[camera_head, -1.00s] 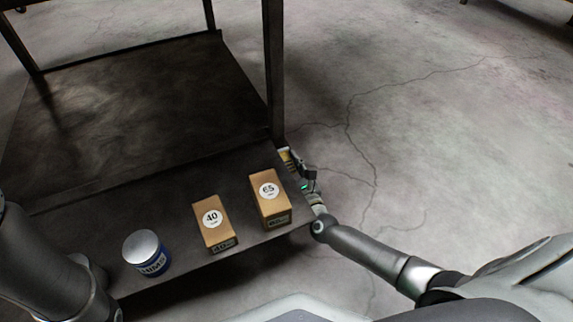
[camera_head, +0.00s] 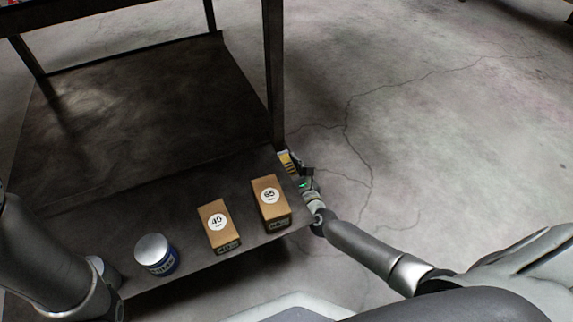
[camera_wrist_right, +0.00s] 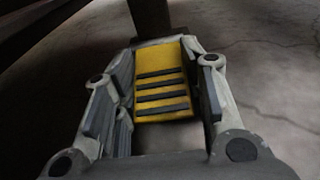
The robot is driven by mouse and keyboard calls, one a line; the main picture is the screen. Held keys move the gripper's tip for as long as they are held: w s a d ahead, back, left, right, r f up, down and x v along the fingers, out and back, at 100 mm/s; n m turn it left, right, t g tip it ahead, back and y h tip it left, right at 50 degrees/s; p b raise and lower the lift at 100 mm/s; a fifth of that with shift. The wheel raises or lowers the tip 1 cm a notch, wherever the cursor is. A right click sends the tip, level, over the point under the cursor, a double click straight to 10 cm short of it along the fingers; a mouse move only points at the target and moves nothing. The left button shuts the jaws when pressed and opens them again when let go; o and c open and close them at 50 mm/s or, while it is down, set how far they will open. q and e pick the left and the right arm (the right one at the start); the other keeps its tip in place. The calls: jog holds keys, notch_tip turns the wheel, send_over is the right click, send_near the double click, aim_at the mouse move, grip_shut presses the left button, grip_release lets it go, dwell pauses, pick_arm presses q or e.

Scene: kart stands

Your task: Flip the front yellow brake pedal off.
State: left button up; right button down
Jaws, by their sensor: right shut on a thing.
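The yellow brake pedal (camera_head: 285,160) with dark stripes sits at the right edge of the dark stand, by its upright post. My right gripper (camera_head: 298,168) is at the pedal from the right side. In the right wrist view the yellow pedal (camera_wrist_right: 160,75) lies between the two fingers, with its dark ribs facing the camera. My right gripper (camera_wrist_right: 166,85) is shut on it. The pedal's mounting is hidden. My left arm shows at the left edge, but its gripper is not seen.
The dark lower shelf (camera_head: 120,235) holds a blue can with a grey lid (camera_head: 157,254), a box marked 40 (camera_head: 218,226) and a box marked 65 (camera_head: 270,203). A post (camera_head: 274,80) rises behind the pedal. Bare concrete floor (camera_head: 440,130) lies to the right.

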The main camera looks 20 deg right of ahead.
jog(key=c, duration=0.9)
grip_release()
jog(key=s, duration=0.4)
jog(key=s+r, duration=0.1)
jog(key=s, duration=0.7)
jog(key=shift+d+r, duration=0.2)
jog(key=shift+d, duration=0.05)
